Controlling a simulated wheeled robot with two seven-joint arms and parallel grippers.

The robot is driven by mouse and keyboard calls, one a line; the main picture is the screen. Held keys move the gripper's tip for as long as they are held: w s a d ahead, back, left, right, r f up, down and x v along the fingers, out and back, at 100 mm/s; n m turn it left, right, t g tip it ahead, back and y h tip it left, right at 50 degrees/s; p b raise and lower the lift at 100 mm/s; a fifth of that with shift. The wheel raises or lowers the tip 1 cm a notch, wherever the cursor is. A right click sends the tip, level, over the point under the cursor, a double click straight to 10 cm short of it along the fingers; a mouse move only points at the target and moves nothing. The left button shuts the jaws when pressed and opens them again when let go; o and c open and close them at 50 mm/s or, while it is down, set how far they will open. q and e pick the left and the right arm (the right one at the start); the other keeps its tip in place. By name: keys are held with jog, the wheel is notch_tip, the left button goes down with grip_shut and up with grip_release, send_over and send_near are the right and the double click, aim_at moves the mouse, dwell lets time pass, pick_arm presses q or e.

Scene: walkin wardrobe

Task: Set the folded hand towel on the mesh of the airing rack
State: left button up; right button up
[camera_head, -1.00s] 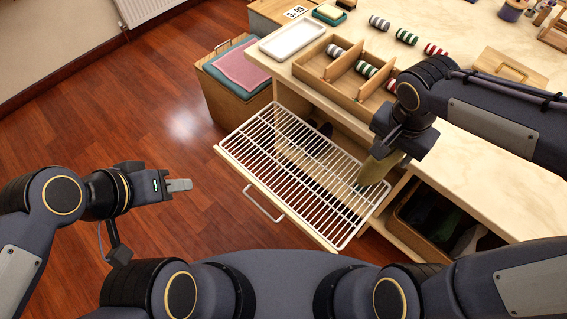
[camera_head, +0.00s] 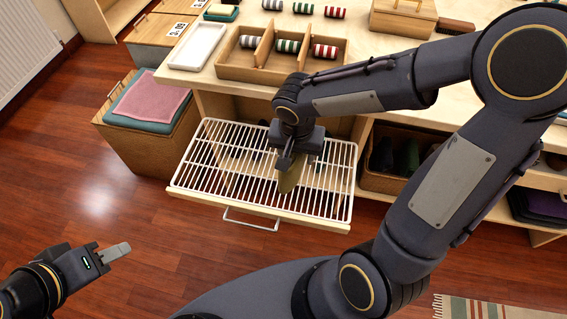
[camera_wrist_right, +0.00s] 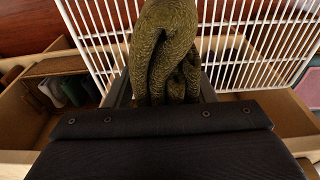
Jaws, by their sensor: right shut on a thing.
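The airing rack (camera_head: 205,165) is a white wire mesh on a pulled-out drawer frame, below the counter. My right gripper (camera_head: 291,165) is over the right half of the mesh, pointing down. It is shut on an olive-green towel (camera_head: 290,179), which hangs below the fingers. In the right wrist view the towel (camera_wrist_right: 168,45) is bunched in folds, with the white mesh (camera_wrist_right: 235,60) behind it. I cannot tell whether its lower end touches the mesh. My left gripper (camera_head: 118,251) is over the floor at lower left, with nothing seen in it; its finger gap is unclear.
A wooden divider tray (camera_head: 235,68) with striped rolls and a white tray (camera_head: 199,45) stand on the counter. A wooden box with pink and teal cloths (camera_head: 150,107) is left of the rack. An open compartment (camera_head: 372,180) holding dark items is to the right.

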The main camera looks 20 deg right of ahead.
jog(key=shift+w+a+f+b, duration=0.25)
jog(key=shift+w+f, duration=0.35)
jog(key=shift+f, duration=0.7)
jog(key=shift+w+a+f+b, duration=0.2)
jog(key=shift+w+f, duration=0.35)
jog(key=shift+f, duration=0.75)
jog(key=shift+w+a+f+b, duration=0.25)
jog(key=shift+w+f, duration=0.35)
jog(key=shift+f, duration=0.7)
jog(key=shift+d, duration=0.1)
jog(key=shift+f, duration=0.15)
jog(key=o, duration=1.1)
